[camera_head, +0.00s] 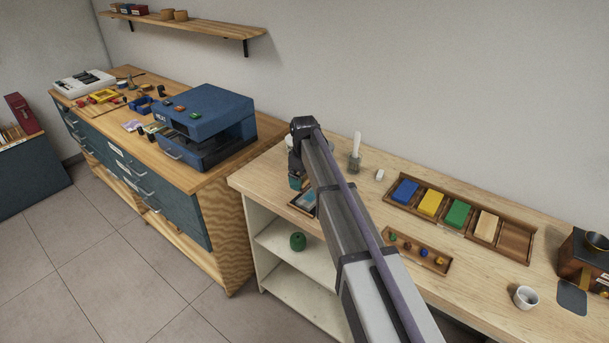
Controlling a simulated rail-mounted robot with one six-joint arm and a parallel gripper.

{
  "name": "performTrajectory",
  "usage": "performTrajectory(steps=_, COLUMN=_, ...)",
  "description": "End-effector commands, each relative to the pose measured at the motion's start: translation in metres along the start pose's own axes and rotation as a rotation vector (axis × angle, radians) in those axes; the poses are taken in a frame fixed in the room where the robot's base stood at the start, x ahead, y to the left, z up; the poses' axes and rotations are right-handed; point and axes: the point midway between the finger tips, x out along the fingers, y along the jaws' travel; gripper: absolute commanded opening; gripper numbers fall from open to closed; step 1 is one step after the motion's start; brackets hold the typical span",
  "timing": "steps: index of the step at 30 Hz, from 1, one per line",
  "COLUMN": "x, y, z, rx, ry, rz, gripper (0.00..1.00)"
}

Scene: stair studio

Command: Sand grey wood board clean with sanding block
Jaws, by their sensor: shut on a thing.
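My gripper (295,168) is at the far end of my arm, over the left part of the light wood bench, pointing down. It is shut on a small teal-sided block (295,184), which I take to be the sanding block; the fingers are mostly hidden. Just below and to the right, a greyish board (308,199) lies in a dark wooden frame, partly covered by my arm. I cannot tell whether the block touches the board, nor how clean the board's surface is.
A long wooden tray (517,242) holds blue, yellow, green and pale blocks. A smaller tray (436,266) holds several coloured pieces. A white cup (525,297) and dark box (585,262) stand at right. A candle-like white stick (357,145) stands behind. A blue machine (205,125) sits on the left cabinet.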

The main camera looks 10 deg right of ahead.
Motion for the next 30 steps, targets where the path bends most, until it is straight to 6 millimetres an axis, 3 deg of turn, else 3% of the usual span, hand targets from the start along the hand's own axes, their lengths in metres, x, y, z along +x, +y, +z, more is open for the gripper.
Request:
performTrajectory(steps=27, x=0.080, y=0.000, z=0.000, rx=-0.001, ry=0.000, rz=0.000, gripper=0.71)
performTrajectory(steps=30, x=0.073, y=0.010, z=-0.002, rx=-0.002, ry=0.000, rz=0.000, gripper=0.71)
